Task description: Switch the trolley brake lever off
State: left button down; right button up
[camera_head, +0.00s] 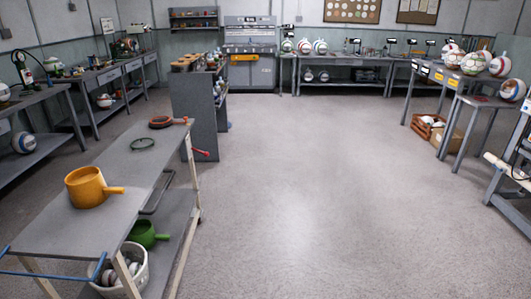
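A grey trolley (128,172) with light-coloured legs stands at the left of the head view. A small red lever (201,153) sticks out to the right by the trolley's far right leg; it looks like the brake lever, but it is too small to tell its setting. A blue bar handle (50,273) is at the trolley's near left end. Neither of my grippers is in view.
An orange pot (88,187), a dark ring (143,143) and a red ring (160,122) lie on the trolley's top. A green pot (144,234) and a white basket (136,277) are below. A grey cabinet (194,115) stands behind. Open floor (300,190) lies to the right.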

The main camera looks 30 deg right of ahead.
aim_at(207, 154)
jog(key=z, duration=0.5)
jog(key=i+l+u, duration=0.2)
jog(key=i, duration=0.65)
jog(key=i+l+u, duration=0.2)
jog(key=i+l, duration=0.35)
jog(key=i, duration=0.3)
jog(key=i+l+u, duration=0.15)
jog(key=i+l, duration=0.4)
jog(key=i, duration=0.25)
jog(key=i+l+u, duration=0.2)
jog(key=i+l, duration=0.45)
jog(key=i, duration=0.15)
